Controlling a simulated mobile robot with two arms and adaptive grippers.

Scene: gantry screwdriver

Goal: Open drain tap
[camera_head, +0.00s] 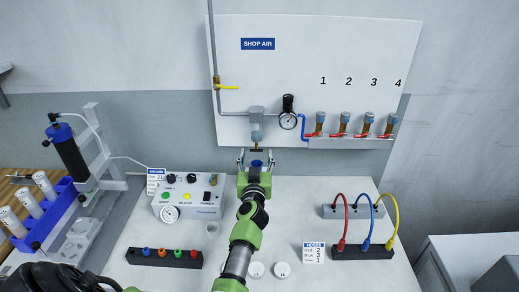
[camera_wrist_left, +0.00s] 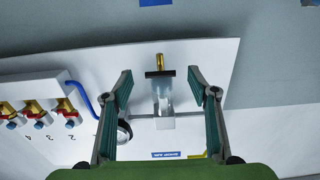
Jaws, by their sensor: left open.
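The drain tap (camera_head: 256,150) hangs under the air filter (camera_head: 256,114) on the white wall panel. In the left wrist view, which looks upside down, the tap (camera_wrist_left: 160,72) has a black crossbar handle and a brass outlet, and the clear filter bowl (camera_wrist_left: 162,98) is beside it. My left gripper (camera_head: 256,158) is open and empty just below and in front of the tap. In the left wrist view the two fingers (camera_wrist_left: 160,80) stand apart on either side of the tap and bowl, with clear gaps. My right gripper is not in view.
A pressure gauge (camera_head: 288,120) and blue hose lie right of the filter; several red-handled valves (camera_head: 342,133) follow. A yellow-handled valve (camera_head: 226,87) is at upper left. Below, a control box (camera_head: 188,204), socket rack (camera_head: 163,257) and hose block (camera_head: 362,253) stand on the bench.

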